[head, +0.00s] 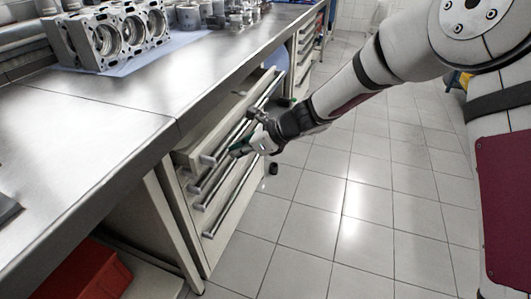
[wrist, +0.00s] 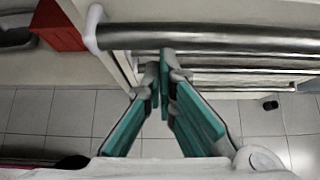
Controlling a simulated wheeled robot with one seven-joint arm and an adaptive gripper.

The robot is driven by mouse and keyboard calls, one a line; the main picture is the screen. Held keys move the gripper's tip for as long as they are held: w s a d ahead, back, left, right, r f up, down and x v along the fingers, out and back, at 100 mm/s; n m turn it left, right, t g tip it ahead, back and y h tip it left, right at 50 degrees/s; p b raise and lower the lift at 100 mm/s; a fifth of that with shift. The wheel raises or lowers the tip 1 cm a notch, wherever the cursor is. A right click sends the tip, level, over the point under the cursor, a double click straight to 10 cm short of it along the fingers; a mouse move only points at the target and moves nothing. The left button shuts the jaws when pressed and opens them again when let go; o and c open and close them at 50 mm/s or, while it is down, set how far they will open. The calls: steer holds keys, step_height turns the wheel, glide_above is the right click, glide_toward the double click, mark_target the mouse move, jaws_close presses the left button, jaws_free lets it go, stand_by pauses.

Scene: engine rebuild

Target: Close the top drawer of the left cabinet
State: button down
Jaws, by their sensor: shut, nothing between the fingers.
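The left cabinet (head: 231,205) is a pale drawer unit under the metal workbench, with long bar handles. Its top drawer (head: 190,152) sticks out a little past the fronts below it. The top drawer's bar handle (head: 228,138) runs along its front, and a thick grey bar also shows across the top of the wrist view (wrist: 210,38). My gripper (head: 240,149) is at the drawer front, close to the handle. In the wrist view its green-padded fingers (wrist: 160,75) are together and empty, with the tips right by the bar. I cannot tell whether they touch it.
The workbench top (head: 100,110) overhangs the drawers and carries an engine block (head: 112,35) at the back. A red bin (head: 85,270) sits under the bench at lower left. The tiled floor (head: 350,200) is mostly clear, with a small dark object (head: 273,168) on it.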

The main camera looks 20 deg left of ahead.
steer(key=a+p, duration=0.2)
steer(key=a, duration=0.5)
steer(key=shift+w+a, duration=0.15)
steer(key=shift+a, duration=0.25)
steer(key=shift+a+r, duration=0.1)
steer(key=shift+d, duration=0.25)
steer(key=p, duration=0.2)
glide_toward(212, 145)
steer(key=d, duration=0.2)
steer(key=d+f, duration=0.1)
steer(key=d, duration=0.1)
steer(key=shift+d, duration=0.15)
